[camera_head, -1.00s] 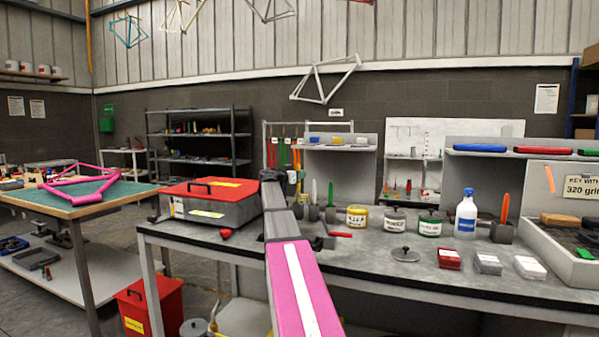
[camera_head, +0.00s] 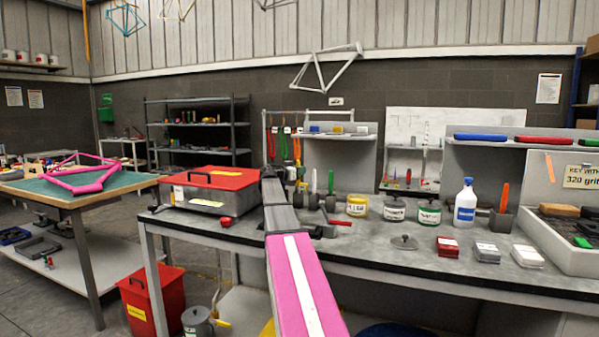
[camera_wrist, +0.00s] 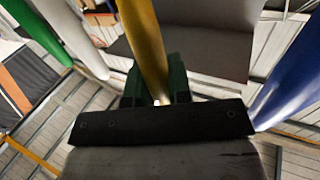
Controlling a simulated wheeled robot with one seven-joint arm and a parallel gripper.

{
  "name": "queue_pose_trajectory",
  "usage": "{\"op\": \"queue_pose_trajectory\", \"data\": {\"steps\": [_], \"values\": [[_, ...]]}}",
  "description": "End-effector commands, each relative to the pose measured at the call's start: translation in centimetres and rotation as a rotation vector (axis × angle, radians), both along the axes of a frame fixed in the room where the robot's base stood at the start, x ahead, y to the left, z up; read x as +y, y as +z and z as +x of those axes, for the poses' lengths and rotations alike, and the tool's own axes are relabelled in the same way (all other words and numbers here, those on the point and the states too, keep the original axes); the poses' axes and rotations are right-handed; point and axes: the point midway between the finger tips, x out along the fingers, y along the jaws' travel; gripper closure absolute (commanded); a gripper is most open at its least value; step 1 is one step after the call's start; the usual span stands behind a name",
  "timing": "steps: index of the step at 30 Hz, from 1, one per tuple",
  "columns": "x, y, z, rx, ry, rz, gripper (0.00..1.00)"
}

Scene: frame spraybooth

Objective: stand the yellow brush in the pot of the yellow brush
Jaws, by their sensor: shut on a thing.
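In the wrist view, my gripper (camera_wrist: 158,88) has its dark green fingers closed around the yellow brush (camera_wrist: 145,40), a long yellow handle that runs up out of the picture. The brush's lower end is hidden by the gripper's dark bar. In the head view, my arm reaches over the bench, and its end hides my gripper's fingers. A dark pot with a green handle (camera_head: 331,180) stands just right of the arm's end. I cannot tell which pot belongs to the yellow brush.
A red-lidded grey box (camera_head: 208,190) stands left of my arm. Right of it are a yellow-labelled jar (camera_head: 357,206), a white-labelled jar (camera_head: 394,210), a green-labelled jar (camera_head: 429,213), a white bottle (camera_head: 466,204) and an orange handle (camera_head: 504,197).

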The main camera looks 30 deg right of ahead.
Motion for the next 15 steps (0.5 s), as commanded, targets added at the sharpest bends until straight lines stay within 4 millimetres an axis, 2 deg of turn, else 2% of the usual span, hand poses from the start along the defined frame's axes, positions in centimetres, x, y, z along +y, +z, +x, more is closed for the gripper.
{"op": "queue_pose_trajectory", "data": {"steps": [15], "values": [[0.0,-0.71,0.0,0.0,0.0,0.0,1.0]]}}
